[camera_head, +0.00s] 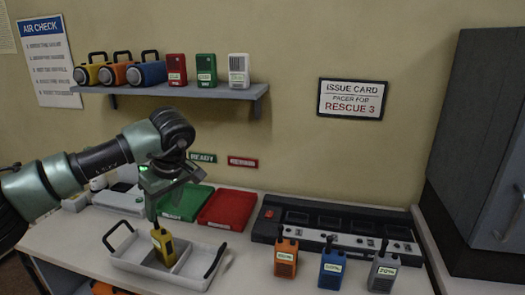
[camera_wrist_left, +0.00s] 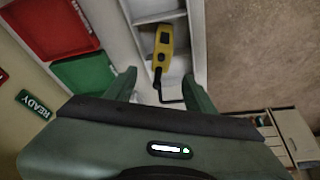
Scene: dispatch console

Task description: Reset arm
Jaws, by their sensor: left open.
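A yellow radio (camera_head: 162,246) stands in the tray, close below the fingertips. In the left wrist view the yellow radio (camera_wrist_left: 163,45) lies ahead of the gap between the fingers, apart from them. My right gripper is not in view.
A green tray (camera_head: 186,203) and a red tray (camera_head: 227,211) sit behind the white tray. A dark charger console (camera_head: 330,222) is at right, with orange (camera_head: 286,260), blue (camera_head: 331,270) and grey (camera_head: 383,272) radios in front. A shelf (camera_head: 190,91) hangs above.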

